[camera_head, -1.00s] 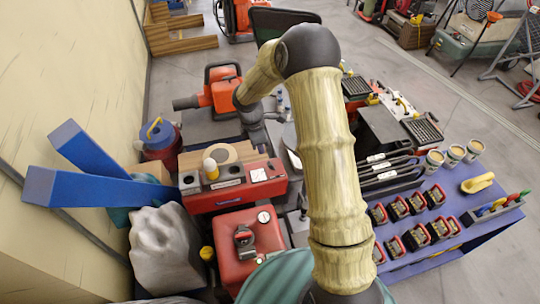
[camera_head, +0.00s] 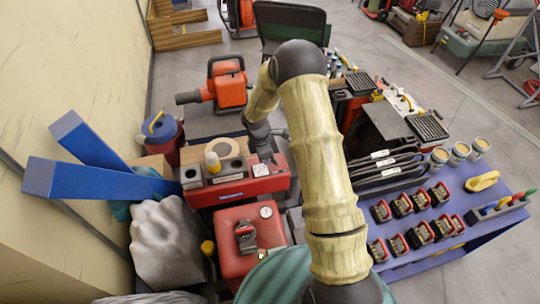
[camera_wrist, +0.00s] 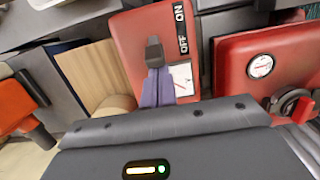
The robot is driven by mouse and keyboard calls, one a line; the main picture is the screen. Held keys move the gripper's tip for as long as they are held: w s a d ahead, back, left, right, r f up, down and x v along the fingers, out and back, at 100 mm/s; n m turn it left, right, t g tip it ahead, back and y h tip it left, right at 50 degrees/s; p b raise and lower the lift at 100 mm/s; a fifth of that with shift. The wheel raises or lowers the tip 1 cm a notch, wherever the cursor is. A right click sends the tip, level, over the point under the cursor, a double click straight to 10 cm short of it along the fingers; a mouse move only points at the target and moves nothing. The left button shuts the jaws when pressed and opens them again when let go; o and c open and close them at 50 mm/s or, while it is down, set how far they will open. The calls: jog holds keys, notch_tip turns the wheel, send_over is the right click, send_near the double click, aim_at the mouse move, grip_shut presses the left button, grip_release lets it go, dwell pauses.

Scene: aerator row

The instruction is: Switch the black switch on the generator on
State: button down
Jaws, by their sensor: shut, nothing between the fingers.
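The generator (camera_head: 232,190) is a long red box left of centre in the head view. Its red front panel (camera_wrist: 140,25) fills the upper middle of the wrist view, with ON and OFF printed on a black strip and a white dial below. The black switch (camera_wrist: 153,52) stands beside the OFF word. My gripper (camera_wrist: 156,73) is shut and empty, with its purple-grey fingertips right at the switch's lower end; I cannot tell if they touch. In the head view my gripper (camera_head: 269,158) is at the generator's right end, and the switch is hidden there.
A red tank (camera_head: 250,238) with a gauge and black cap stands in front of the generator. Blue beams (camera_head: 95,183) and a grey sack (camera_head: 163,245) lie left. A blue table (camera_head: 455,235) with batteries and cans stands right. An orange machine (camera_head: 228,88) sits behind.

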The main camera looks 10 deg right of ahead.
jog(key=shift+d, duration=0.2)
jog(key=shift+s+a+r, duration=0.1)
jog(key=shift+a, duration=0.25)
jog(key=shift+d+r+y+p, duration=0.1)
jog(key=shift+d+y+p, duration=0.1)
jog(key=shift+y+p, duration=0.35)
